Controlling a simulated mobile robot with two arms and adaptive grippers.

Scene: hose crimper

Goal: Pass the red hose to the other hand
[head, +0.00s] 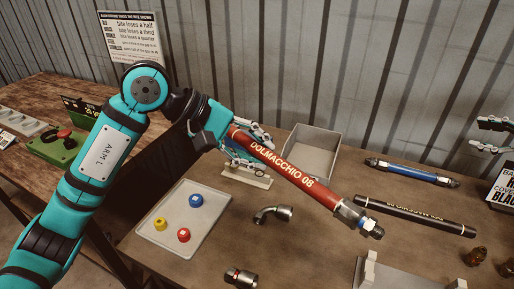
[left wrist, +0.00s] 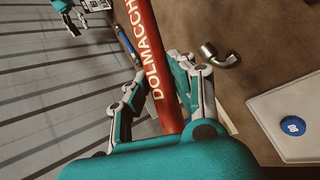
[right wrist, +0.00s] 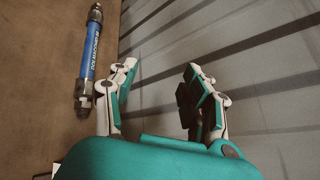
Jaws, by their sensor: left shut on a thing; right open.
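The red hose (head: 283,173) has pale lettering and a metal fitting at its lower right end. My left gripper (head: 247,146) is shut on the hose near its upper left end and holds it tilted above the table. In the left wrist view the red hose (left wrist: 153,60) passes between the fingers of the left gripper (left wrist: 157,95). My right gripper (head: 493,134) is at the right edge of the head view, apart from the hose. In the right wrist view the right gripper (right wrist: 160,85) is open and empty.
A blue hose (head: 412,172) and a black hose (head: 416,215) lie on the table at right. A grey bin (head: 318,141) stands behind the red hose. A tray (head: 205,235) with coloured caps, an elbow fitting (head: 272,214) and a grey holder (head: 400,279) are nearer.

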